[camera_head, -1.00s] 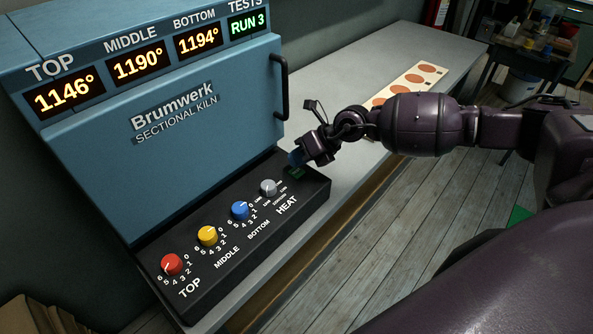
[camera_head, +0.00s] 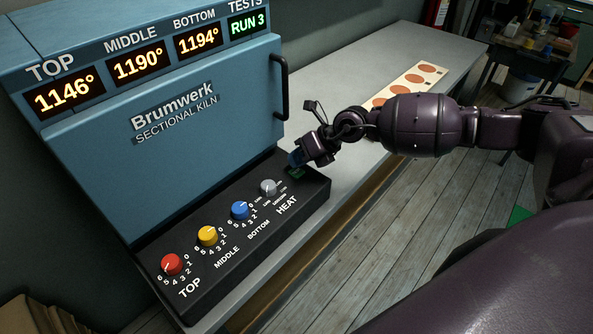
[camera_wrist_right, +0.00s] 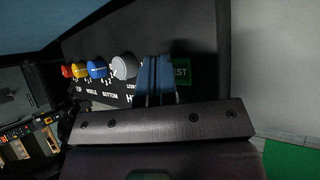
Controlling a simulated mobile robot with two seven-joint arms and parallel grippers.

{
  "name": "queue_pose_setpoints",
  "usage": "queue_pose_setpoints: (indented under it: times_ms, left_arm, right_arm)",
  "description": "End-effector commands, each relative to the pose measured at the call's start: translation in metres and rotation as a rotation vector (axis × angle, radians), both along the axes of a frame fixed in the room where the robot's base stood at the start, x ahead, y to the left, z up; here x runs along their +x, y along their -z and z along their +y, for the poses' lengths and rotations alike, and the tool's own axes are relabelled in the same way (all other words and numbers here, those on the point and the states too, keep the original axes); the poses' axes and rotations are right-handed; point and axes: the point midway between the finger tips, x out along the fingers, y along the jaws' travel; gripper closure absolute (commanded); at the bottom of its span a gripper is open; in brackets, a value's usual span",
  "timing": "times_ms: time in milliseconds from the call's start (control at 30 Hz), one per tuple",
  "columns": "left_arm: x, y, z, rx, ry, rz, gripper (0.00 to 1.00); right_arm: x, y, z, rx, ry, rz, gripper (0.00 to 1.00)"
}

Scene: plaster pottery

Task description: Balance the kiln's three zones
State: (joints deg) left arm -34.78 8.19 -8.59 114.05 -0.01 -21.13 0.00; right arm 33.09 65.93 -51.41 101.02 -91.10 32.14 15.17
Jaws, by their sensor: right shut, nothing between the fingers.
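The blue kiln (camera_head: 205,150) shows TOP 1146°, MIDDLE 1190°, BOTTOM 1194° and TESTS RUN 3 on its displays. On the black control panel (camera_head: 230,262) are a red TOP knob (camera_head: 172,264), a yellow MIDDLE knob (camera_head: 207,236), a blue BOTTOM knob (camera_head: 240,210) and a grey HEAT knob (camera_head: 268,187). My right gripper (camera_head: 296,160) is shut and empty, with its blue fingertips at the green TEST button (camera_head: 297,174). The right wrist view shows the fingers (camera_wrist_right: 156,75) beside the button (camera_wrist_right: 182,71); contact is unclear. My left gripper is out of view.
The kiln has a black door handle (camera_head: 283,88) near my right gripper. A pale card with orange discs (camera_head: 428,69) lies on the grey bench (camera_head: 440,45) at the back. The bench around it is clear. A cluttered side table (camera_head: 530,45) stands at the far right.

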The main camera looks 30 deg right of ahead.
Motion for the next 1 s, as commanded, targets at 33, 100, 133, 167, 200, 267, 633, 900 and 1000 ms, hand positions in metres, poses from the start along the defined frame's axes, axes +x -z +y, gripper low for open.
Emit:
queue_pose_setpoints:
  times_ms: [33,100,133,167,200,267,633,900,1000]
  left_arm:
    - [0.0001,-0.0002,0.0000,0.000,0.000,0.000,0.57]
    - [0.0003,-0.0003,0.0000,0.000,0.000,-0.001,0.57]
    - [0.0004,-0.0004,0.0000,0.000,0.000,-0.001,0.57]
    - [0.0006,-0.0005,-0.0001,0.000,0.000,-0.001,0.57]
    - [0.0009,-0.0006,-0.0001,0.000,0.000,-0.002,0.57]
    - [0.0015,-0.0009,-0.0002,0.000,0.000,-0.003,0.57]
    - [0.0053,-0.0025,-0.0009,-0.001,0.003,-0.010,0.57]
    - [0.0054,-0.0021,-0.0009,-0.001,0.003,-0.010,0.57]
    - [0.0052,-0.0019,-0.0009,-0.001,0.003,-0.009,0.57]
  right_arm:
    - [0.0000,0.0017,0.0002,0.000,0.001,0.001,1.00]
    - [0.0000,0.0039,0.0003,0.001,0.000,0.001,1.00]
    - [0.0000,0.0047,0.0004,0.001,0.000,0.001,1.00]
    - [0.0000,0.0055,0.0003,0.001,0.000,0.001,1.00]
    - [0.0000,0.0063,0.0002,0.000,0.000,0.000,1.00]
    - [0.0001,0.0066,0.0001,0.000,0.000,0.000,1.00]
    - [0.0000,0.0072,0.0000,0.000,0.000,0.000,1.00]
    - [0.0000,0.0098,0.0000,0.000,0.000,0.000,1.00]
    - [0.0000,0.0108,-0.0002,0.000,0.000,0.000,1.00]
